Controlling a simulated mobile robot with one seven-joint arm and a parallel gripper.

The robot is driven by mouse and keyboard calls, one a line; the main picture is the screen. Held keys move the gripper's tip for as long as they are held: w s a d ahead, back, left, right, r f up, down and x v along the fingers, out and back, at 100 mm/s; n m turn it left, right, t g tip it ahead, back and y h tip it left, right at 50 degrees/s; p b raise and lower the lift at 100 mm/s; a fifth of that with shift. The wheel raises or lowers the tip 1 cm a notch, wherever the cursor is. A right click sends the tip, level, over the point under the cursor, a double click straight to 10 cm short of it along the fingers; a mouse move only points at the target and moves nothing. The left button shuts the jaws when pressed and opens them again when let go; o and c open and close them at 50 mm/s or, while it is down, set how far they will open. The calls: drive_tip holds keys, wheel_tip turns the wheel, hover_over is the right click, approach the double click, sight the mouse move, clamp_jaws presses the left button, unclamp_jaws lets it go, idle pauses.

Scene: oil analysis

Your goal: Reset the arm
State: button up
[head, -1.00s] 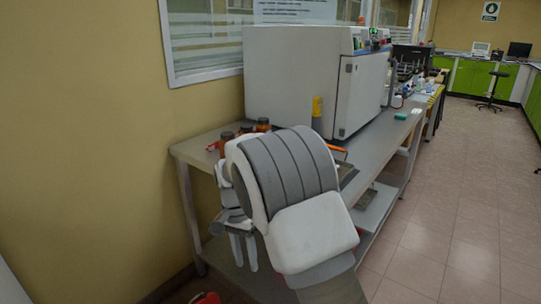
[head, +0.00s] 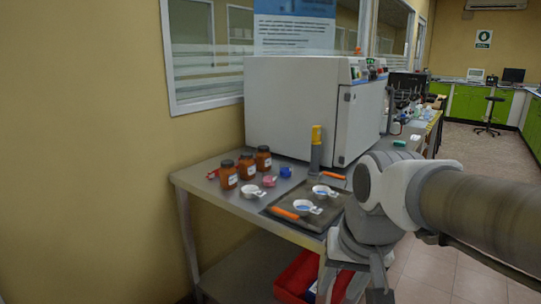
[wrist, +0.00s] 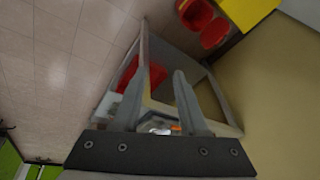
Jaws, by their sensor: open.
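My gripper (head: 342,282) hangs low at the front right corner of the steel table (head: 222,199) in the head view. In the wrist view its two fingers (wrist: 158,100) stand well apart with nothing between them. My arm comes in from the right side of the head view and covers part of the table's right end. The gripper is beside the table, below its top.
The table bears brown jars (head: 246,166), a dark tray (head: 283,209) with small white dishes, an orange-handled tool (head: 285,213) and a large white machine (head: 295,105). A red bin (head: 296,275) is below. Floor at right (head: 470,155) is open.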

drive_tip(key=s+d+n+t+h, duration=0.1)
drive_tip(key=s+d+n+t, duration=0.15)
drive_tip(key=s, duration=0.55)
wheel_tip(320, 180, up, 21)
drive_tip(key=p, duration=2.1)
drive_tip(key=shift+w+d+m, duration=0.3)
drive_tip(key=shift+w+m, duration=0.05)
drive_tip(key=shift+m, duration=0.1)
drive_tip(key=shift+s+f+g, duration=0.15)
drive_tip(key=shift+g, duration=0.1)
